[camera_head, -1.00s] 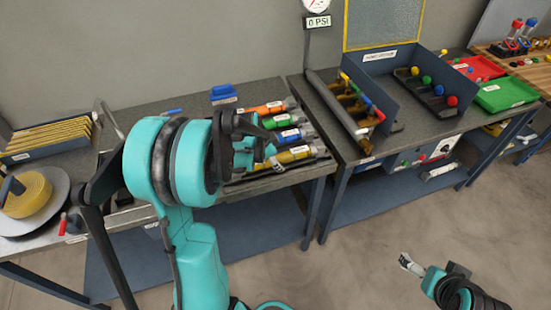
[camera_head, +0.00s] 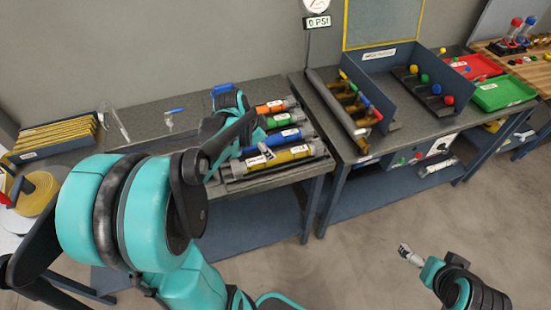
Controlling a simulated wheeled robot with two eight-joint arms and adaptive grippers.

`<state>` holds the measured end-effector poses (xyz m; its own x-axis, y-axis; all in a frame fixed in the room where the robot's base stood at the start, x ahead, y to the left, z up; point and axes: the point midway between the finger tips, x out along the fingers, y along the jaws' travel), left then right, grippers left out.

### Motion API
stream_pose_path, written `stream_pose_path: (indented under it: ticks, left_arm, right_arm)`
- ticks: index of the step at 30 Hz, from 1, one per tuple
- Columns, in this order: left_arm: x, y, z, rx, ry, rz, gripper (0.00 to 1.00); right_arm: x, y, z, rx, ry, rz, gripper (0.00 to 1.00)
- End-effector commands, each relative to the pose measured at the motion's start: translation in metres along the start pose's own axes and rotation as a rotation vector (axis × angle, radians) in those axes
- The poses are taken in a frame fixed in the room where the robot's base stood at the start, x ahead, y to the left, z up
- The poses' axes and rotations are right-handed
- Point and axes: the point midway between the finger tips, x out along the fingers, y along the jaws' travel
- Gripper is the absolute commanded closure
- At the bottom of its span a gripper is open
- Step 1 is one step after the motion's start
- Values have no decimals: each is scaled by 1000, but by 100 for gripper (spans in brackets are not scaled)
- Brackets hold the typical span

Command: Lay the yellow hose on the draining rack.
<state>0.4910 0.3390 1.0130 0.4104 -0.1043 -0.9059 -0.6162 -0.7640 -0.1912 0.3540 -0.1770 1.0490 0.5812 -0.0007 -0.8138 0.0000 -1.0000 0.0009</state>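A yellow hose (camera_head: 293,153) with grey end fittings and a white label lies at the front of a row of coloured hoses on the left bench. My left arm reaches over the bench, and its gripper (camera_head: 267,152) is at the left end of the yellow hose. The gripper is small and partly hidden by my arm, so I cannot tell whether its fingers grip the hose. A rack with yellow slats (camera_head: 50,137) in a blue frame stands at the bench's far left. My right gripper (camera_head: 410,256) is over the floor at lower right, away from the benches; its opening is unclear.
Orange (camera_head: 270,107), green (camera_head: 284,121) and blue (camera_head: 285,137) hoses lie behind the yellow one. A yellow coil (camera_head: 38,193) is at the left edge. A blue panel stand with valves (camera_head: 415,75) is on the right bench.

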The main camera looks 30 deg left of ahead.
Motion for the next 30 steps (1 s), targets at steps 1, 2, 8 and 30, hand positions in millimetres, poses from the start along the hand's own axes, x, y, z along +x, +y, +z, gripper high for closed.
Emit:
stream_pose_path:
  ticks: [1,2,8,30]
  left_arm:
    - [-6,12,-6,-21,-2,-5,45]
    - [-11,20,-10,-43,-4,-12,45]
    - [-46,97,-32,-276,8,-84,45]
    - [-72,200,-23,-683,152,-167,45]
  right_arm:
    - [0,0,0,0,0,0,2]
    - [0,0,0,0,0,0,2]
    - [0,0,0,0,0,0,2]
    - [0,0,0,0,0,0,2]
